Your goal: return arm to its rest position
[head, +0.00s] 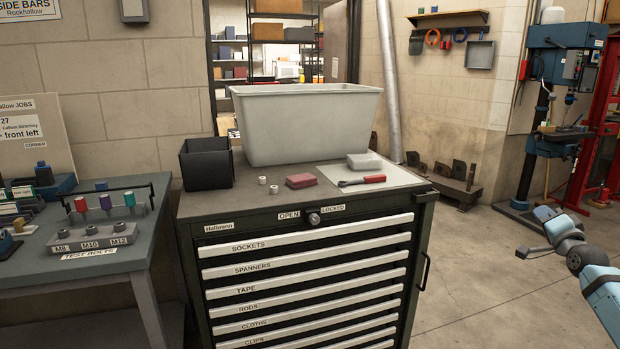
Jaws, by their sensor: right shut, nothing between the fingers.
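My right arm comes in from the right edge in the head view, in light blue and dark grey. Its gripper (521,253) points left over the concrete floor, to the right of the drawer cabinet. The fingers are small in the picture, look closed together and hold nothing. The gripper is apart from the cabinet and touches nothing that I can see. My left arm and gripper are not in the picture.
A dark drawer cabinet (190,215) bears a large grey bin (305,130), a black box (206,165) and a red-handled tool (372,180). A bench (100,265) with test bolts stands left. A blue drill press (560,65) stands at the right. Floor (480,290) between is clear.

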